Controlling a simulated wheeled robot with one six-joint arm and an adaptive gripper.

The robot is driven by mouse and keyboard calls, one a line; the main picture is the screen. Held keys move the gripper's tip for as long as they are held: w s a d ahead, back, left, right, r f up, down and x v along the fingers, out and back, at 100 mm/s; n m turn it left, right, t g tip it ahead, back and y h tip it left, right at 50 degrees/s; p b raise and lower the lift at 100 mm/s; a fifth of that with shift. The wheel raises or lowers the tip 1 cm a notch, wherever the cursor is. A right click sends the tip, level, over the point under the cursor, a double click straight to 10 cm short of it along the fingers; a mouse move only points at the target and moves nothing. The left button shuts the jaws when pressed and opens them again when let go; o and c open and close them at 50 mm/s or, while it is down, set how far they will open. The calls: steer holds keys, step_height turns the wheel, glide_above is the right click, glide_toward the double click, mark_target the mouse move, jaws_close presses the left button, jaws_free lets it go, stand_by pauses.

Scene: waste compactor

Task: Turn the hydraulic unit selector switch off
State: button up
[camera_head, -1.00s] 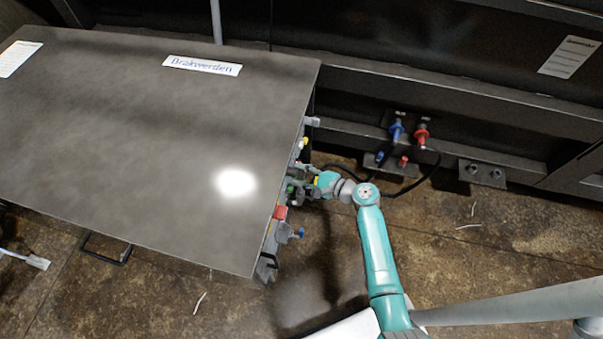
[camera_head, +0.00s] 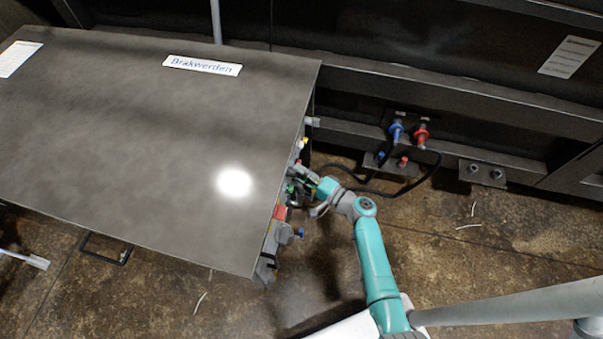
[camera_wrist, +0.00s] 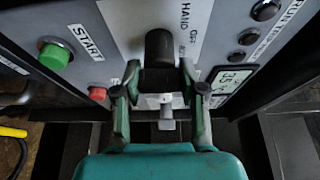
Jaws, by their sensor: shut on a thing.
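The selector switch (camera_wrist: 159,50) is a black knob on the grey control panel (camera_wrist: 118,14), in the upper middle of the wrist view. Lettering including "HAND" stands beside it. My gripper (camera_wrist: 160,84) reaches the panel, with one finger on each side of the knob's lower part, and is shut on it. The exact contact and the knob's pointing direction are hard to make out. In the head view my gripper (camera_head: 306,183) is at the panel side of the large grey cabinet (camera_head: 130,130), and the switch cannot be told apart there.
A green button (camera_wrist: 54,54) and a red button (camera_wrist: 98,93) sit left of the knob. A small display (camera_wrist: 234,79) and several dark round buttons are on the right. Blue and red hose couplings (camera_head: 398,131) are on the frame behind. Floor right of the cabinet is mostly clear.

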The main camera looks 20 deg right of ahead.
stand_by(0.3)
steer(key=o, duration=1.2)
steer(key=shift+c, duration=0.2)
steer(key=v, duration=1.2)
steer(key=shift+f, duration=0.15)
